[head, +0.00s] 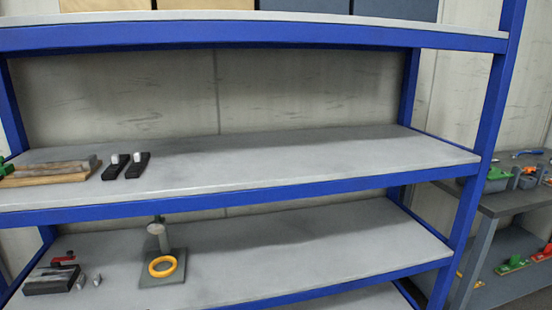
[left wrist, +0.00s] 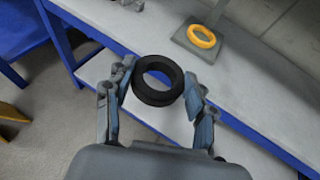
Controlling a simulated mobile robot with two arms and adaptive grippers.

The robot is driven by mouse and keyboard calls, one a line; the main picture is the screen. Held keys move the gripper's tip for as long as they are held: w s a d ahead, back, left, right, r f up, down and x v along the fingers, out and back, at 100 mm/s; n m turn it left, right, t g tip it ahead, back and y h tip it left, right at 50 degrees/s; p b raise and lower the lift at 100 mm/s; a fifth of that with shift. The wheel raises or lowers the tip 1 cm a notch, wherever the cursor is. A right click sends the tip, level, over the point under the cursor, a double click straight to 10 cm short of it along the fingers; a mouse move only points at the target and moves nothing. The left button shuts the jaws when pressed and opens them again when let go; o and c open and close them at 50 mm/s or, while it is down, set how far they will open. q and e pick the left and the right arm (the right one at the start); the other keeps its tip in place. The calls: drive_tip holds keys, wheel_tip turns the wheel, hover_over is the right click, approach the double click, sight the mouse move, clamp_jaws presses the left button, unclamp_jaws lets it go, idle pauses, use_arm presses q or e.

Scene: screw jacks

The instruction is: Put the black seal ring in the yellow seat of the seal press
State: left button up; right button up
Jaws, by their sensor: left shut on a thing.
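The yellow seat (head: 163,266) is a ring on the grey base plate of the seal press (head: 158,238), on the lower shelf at left centre in the head view. The seat also shows in the left wrist view (left wrist: 201,36), at the top right, and it looks empty. The black seal ring (left wrist: 158,80) is in the left wrist view, between the fingers of my left gripper (left wrist: 162,92), which is shut on it. The ring is held apart from the seat, in front of the shelf edge. Neither gripper shows in the head view.
The lower shelf (head: 320,245) is clear right of the press. A dark block with a red part (head: 52,278) and small grey pieces stand left of it. The middle shelf (head: 300,160) holds two black blocks (head: 126,165) above. Blue rails (head: 330,285) edge the shelves.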

use_arm(q)
drive_tip(key=shift+d+r, duration=0.35)
drive_tip(key=shift+r, duration=0.3)
drive_tip(key=shift+d+r, duration=0.3)
drive_tip(key=shift+r, duration=0.3)
drive_tip(key=w+d+r+m+t+h, duration=0.1)
drive_tip(key=d+r+m+h, duration=0.15)
drive_tip(key=r, duration=0.35)
drive_tip(key=w+d+r+m+t+h, duration=0.1)
drive_tip(key=w+d+r+h, duration=0.1)
drive_tip(key=d+r, duration=0.25)
drive_tip(key=s+d+r+m+h+p, duration=0.1)
drive_tip(key=s+d+r+m+h, duration=0.3)
drive_tip(key=r, duration=0.3)
drive_tip(key=s+r+n+g+y+p, duration=0.1)
drive_tip(key=s+n+y+p, duration=0.5)
drive_tip(key=s+p, duration=0.4)
drive_tip(key=y+p, duration=0.1)
drive_tip(key=p, duration=0.2)
drive_tip(key=shift+s+d+r+p, duration=0.15)
drive_tip(key=shift+s+r+p, duration=0.15)
drive_tip(key=shift+r, duration=0.05)
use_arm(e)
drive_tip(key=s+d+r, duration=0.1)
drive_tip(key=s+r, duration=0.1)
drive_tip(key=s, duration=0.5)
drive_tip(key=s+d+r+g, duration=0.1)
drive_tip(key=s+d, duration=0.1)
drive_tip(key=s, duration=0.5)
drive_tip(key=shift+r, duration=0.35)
